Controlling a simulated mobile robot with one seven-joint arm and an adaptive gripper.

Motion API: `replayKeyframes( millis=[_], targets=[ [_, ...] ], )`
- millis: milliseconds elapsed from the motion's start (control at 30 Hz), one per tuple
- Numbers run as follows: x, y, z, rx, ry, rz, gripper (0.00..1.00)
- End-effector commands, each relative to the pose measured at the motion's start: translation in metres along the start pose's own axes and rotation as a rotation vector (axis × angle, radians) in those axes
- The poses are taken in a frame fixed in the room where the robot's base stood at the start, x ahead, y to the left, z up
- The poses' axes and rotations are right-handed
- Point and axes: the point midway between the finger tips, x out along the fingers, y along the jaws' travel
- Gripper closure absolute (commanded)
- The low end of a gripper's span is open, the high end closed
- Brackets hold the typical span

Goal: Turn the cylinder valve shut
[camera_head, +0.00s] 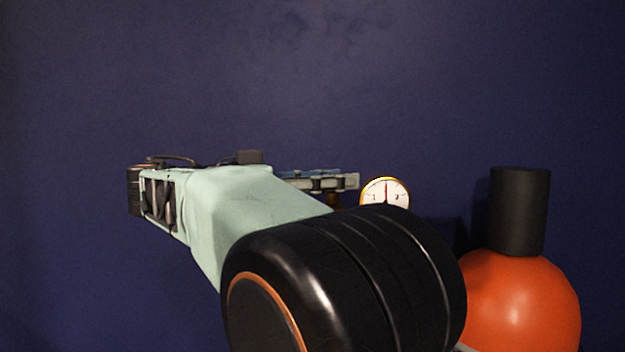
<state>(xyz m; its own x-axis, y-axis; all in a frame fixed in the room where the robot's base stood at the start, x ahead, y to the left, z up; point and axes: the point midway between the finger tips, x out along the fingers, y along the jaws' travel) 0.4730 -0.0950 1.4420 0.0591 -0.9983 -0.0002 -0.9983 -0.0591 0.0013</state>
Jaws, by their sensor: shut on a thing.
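My gripper (342,182) shows only in part, beyond my own arm, with its grey and blue fingers pointing right. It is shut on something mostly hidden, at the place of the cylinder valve. A small brass-brown piece (333,200) of the valve shows just below the fingers. A round gauge (386,191) with a white face and gold rim sits just right of the fingertips; its red needle points about straight up. The lower part of the gauge and the cylinder body under the valve are hidden behind my arm.
An orange rounded cylinder (525,303) with a black cap (519,211) stands at the right, apart from the gripper. A dark blue wall (320,80) fills the background. The space above my arm is clear.

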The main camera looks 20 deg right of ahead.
Motion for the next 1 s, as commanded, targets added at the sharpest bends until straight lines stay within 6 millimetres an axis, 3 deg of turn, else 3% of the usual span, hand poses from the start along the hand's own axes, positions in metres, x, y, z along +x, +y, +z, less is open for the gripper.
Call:
replayKeyframes(
  millis=[33, 67, 200, 567, 667, 900, 1000],
  targets=[
    [0.0, 0.0, 0.0, 0.0, 0.0, 0.001, 0.87],
    [0.0, 0.0, 0.0, 0.0, 0.0, 0.001, 0.6],
    [0.0, 0.0, 0.0, 0.0, 0.0, 0.0, 0.45],
    [-0.004, 0.0, 0.0, 0.0, 0.0, -0.001, 0.44],
    [-0.016, -0.001, 0.0, -0.001, 0.001, -0.004, 0.44],
    [-0.066, -0.001, 0.0, 0.0, 0.001, -0.004, 0.44],
    [-0.071, -0.001, 0.001, -0.002, 0.0, -0.003, 0.44]
  ],
)
